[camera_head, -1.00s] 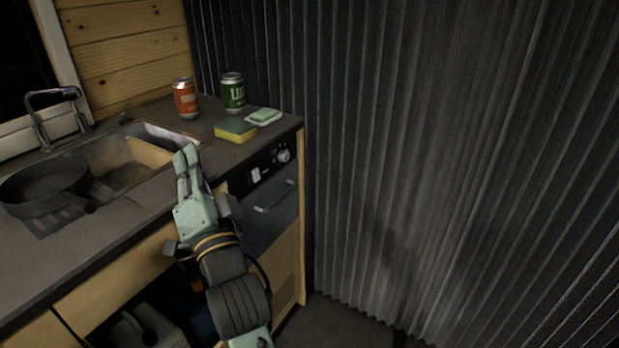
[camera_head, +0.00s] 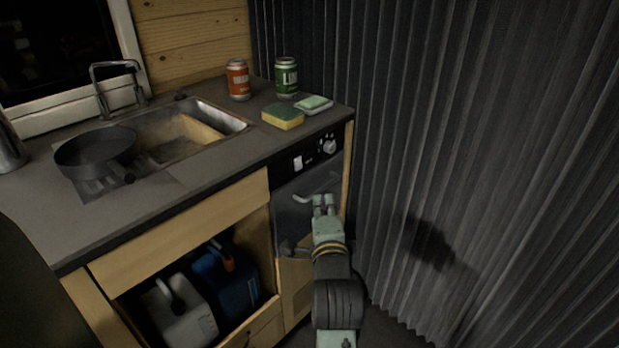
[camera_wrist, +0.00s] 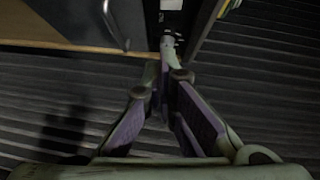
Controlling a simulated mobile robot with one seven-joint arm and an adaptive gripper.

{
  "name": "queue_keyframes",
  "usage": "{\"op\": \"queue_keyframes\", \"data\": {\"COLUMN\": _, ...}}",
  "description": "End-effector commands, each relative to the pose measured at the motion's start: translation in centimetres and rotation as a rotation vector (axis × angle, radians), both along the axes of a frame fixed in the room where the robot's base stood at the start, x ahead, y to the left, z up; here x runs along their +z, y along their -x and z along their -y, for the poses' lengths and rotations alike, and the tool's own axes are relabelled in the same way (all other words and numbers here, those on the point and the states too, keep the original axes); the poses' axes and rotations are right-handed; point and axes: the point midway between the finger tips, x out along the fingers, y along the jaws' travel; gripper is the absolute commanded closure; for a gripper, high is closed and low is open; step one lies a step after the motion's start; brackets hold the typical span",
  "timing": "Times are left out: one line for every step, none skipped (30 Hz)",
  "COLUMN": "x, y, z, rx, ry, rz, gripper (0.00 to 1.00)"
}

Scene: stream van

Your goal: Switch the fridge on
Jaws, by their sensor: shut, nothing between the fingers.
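The fridge (camera_head: 292,215) is a dark-fronted unit set into the right end of the counter, with a metal bar handle across its door. Its black control panel (camera_head: 312,157) sits above the door, with a white rocker switch (camera_head: 298,163) at the left and a round knob (camera_head: 330,146) at the right. I cannot tell the switch's position. My gripper (camera_head: 323,200) is shut and empty, in front of the door, below the panel and near the handle. In the wrist view my gripper (camera_wrist: 172,62) has its fingertips together, with the panel partly visible beyond them.
A pleated dark curtain (camera_head: 460,150) hangs close on the right. On the counter (camera_head: 225,165) stand an orange can (camera_head: 238,80), a green can (camera_head: 286,78), a sponge (camera_head: 283,117) and a soap dish (camera_head: 314,105). A pan (camera_head: 95,152) sits at the sink. Jugs fill the open cabinet below.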

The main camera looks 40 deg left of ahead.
Motion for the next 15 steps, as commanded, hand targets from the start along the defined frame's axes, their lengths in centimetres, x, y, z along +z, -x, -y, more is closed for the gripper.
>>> {"op": "queue_keyframes", "data": {"x": -0.4, "y": -0.3, "z": -0.3, "rx": 0.0, "ry": -0.003, "rz": 0.002, "gripper": 1.0}}
{"op": "queue_keyframes", "data": {"x": -0.5, "y": -0.5, "z": -0.4, "rx": 0.0, "ry": -0.003, "rz": 0.002, "gripper": 1.0}}
{"op": "queue_keyframes", "data": {"x": -0.5, "y": -0.7, "z": -0.6, "rx": 0.0, "ry": -0.005, "rz": 0.004, "gripper": 1.0}}
{"op": "queue_keyframes", "data": {"x": -0.6, "y": -1.0, "z": -0.9, "rx": 0.0, "ry": -0.005, "rz": 0.004, "gripper": 1.0}}
{"op": "queue_keyframes", "data": {"x": -0.7, "y": -1.2, "z": -1.1, "rx": 0.0, "ry": -0.005, "rz": 0.002, "gripper": 1.0}}
{"op": "queue_keyframes", "data": {"x": -0.6, "y": -1.5, "z": -1.3, "rx": 0.0, "ry": -0.006, "rz": 0.004, "gripper": 1.0}}
{"op": "queue_keyframes", "data": {"x": -0.5, "y": -1.7, "z": -1.6, "rx": 0.001, "ry": -0.005, "rz": 0.002, "gripper": 1.0}}
{"op": "queue_keyframes", "data": {"x": -0.1, "y": -2.4, "z": -2.1, "rx": 0.002, "ry": -0.001, "rz": -0.001, "gripper": 1.0}}
{"op": "queue_keyframes", "data": {"x": -0.2, "y": -3.1, "z": -2.7, "rx": 0.002, "ry": 0.001, "rz": -0.003, "gripper": 1.0}}
{"op": "queue_keyframes", "data": {"x": -0.2, "y": -3.6, "z": -3.1, "rx": 0.002, "ry": 0.001, "rz": -0.002, "gripper": 1.0}}
{"op": "queue_keyframes", "data": {"x": -0.2, "y": -4.1, "z": -3.6, "rx": 0.002, "ry": 0.001, "rz": -0.001, "gripper": 1.0}}
{"op": "queue_keyframes", "data": {"x": -0.3, "y": -4.8, "z": -4.1, "rx": 0.001, "ry": 0.001, "rz": -0.001, "gripper": 1.0}}
{"op": "queue_keyframes", "data": {"x": -0.4, "y": -5.3, "z": -4.6, "rx": 0.002, "ry": 0.001, "rz": -0.002, "gripper": 1.0}}
{"op": "queue_keyframes", "data": {"x": -0.4, "y": -5.7, "z": -5.0, "rx": 0.002, "ry": 0.0, "rz": -0.002, "gripper": 1.0}}
{"op": "queue_keyframes", "data": {"x": -0.4, "y": -6.4, "z": -5.5, "rx": 0.001, "ry": -0.001, "rz": -0.001, "gripper": 1.0}}
